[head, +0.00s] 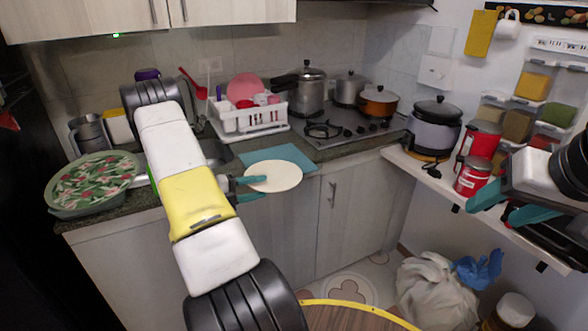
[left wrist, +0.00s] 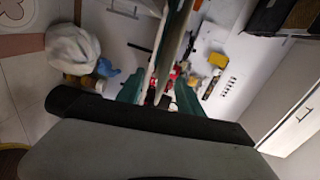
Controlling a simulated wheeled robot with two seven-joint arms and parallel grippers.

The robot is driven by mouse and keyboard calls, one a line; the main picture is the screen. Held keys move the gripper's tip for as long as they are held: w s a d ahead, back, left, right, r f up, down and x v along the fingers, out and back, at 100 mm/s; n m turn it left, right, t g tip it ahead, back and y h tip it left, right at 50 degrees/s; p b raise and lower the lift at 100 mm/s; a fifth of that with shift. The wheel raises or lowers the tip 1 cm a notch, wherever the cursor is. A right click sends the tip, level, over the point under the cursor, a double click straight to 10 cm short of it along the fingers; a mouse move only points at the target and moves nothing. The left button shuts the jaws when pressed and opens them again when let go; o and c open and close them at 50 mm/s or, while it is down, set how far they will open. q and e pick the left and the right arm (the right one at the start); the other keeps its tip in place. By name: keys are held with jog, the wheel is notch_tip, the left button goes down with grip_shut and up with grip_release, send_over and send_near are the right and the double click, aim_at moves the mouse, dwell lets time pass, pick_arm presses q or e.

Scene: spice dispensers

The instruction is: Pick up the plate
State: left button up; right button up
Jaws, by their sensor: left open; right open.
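A round cream plate (head: 274,176) is at the counter's front edge, in front of a blue mat, in the head view. My left gripper (head: 250,188) is at the plate's left rim, with its teal fingers apart. In the left wrist view the plate (left wrist: 173,45) appears to be a thin edge-on strip running between the fingers. Whether either finger touches it, I cannot tell. My right gripper (head: 496,212) is open and empty at the right, near the white shelf.
The blue mat (head: 290,154) lies on the counter behind the plate. A white dish rack (head: 245,120) and stove (head: 345,130) stand behind. A patterned round tray (head: 65,205) is at left. A rice cooker (head: 434,125) and red canisters (head: 472,177) are on the white shelf.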

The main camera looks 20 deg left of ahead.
aim_at(269, 183)
pick_arm(q)
jog(key=x, duration=0.4)
grip_shut()
jog(key=shift+r, duration=0.1)
